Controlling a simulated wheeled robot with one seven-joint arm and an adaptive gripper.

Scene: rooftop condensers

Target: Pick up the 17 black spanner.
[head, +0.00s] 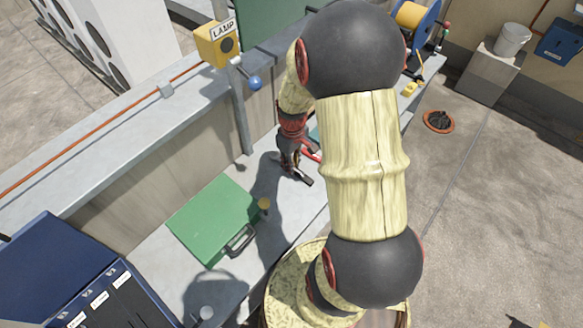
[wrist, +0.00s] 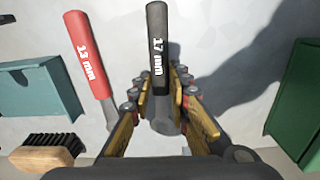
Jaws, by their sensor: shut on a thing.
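The black spanner, marked "17 mm" (wrist: 157,50), points away from me in the wrist view, with its grey metal part between my fingers. My gripper (wrist: 163,95) is shut on it. Whether the spanner touches the surface below cannot be told. In the head view my gripper (head: 292,165) is low over the grey ledge, and a dark bar, likely the spanner (head: 303,179), shows at its tip. A red spanner marked "13 mm" (wrist: 88,55) lies just left of the black one, apart from it.
A wooden brush (wrist: 45,152) and a teal box (wrist: 35,88) are on the left in the wrist view. A green case (head: 213,218) lies on the ledge (head: 165,258). A yellow lamp box (head: 217,43) stands on a post behind. A blue box (head: 75,275) is at the lower left.

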